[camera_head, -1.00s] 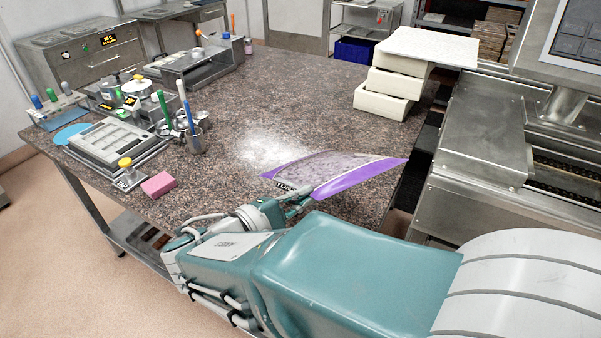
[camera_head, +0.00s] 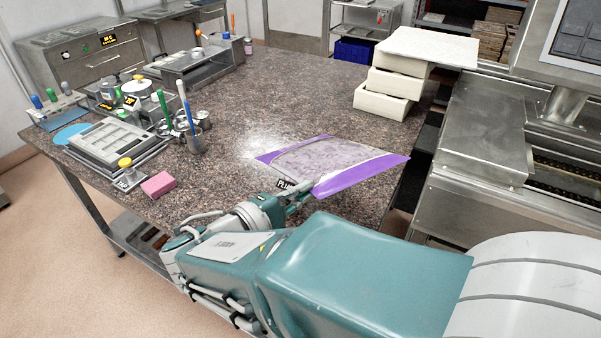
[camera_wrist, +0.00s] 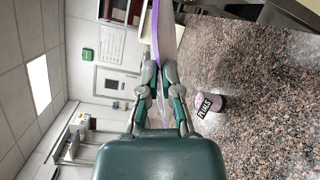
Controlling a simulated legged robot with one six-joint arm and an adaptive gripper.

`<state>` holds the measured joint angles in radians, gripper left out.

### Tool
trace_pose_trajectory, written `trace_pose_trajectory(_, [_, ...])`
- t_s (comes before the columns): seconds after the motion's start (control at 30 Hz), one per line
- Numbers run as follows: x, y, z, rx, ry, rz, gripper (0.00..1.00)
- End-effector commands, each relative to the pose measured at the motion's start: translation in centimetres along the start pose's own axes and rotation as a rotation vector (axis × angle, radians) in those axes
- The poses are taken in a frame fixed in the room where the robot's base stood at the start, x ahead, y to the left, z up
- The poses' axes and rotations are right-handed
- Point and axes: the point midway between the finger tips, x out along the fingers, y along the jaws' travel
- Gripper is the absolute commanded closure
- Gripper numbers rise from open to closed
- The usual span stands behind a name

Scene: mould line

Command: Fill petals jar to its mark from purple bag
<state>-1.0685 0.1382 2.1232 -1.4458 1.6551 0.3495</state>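My gripper (camera_head: 299,197) is shut on the purple bag (camera_head: 345,178), a flat pouch with a clear middle and purple borders. It holds the bag above the front right of the table. In the wrist view my gripper (camera_wrist: 159,76) pinches the bag, which shows nearly edge-on as a purple strip (camera_wrist: 166,35). The petals jar (camera_wrist: 211,101) stands on the counter beside the fingers there, with a black label reading PETALS. In the head view only part of the jar's label (camera_head: 284,184) shows; the bag and gripper hide the rest. The jar's mark and fill level cannot be made out.
A pink block (camera_head: 158,185), a metal cup (camera_head: 196,141) with brushes and a metal tray (camera_head: 112,143) stand at left. White foam boxes (camera_head: 381,106) are stacked at the back right. A steel machine (camera_head: 480,140) borders the right side.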

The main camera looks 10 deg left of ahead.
Motion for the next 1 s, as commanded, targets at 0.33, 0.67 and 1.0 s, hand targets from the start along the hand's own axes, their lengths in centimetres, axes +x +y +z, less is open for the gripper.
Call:
trace_pose_trajectory(0.33, [-0.1,1.9,0.7,0.276,-0.008,0.059,1.00])
trace_pose_trajectory(0.67, [-0.1,1.9,0.7,0.272,-0.009,0.059,1.00])
trace_pose_trajectory(1.0, [0.2,1.6,0.5,0.271,-0.013,0.058,1.00])
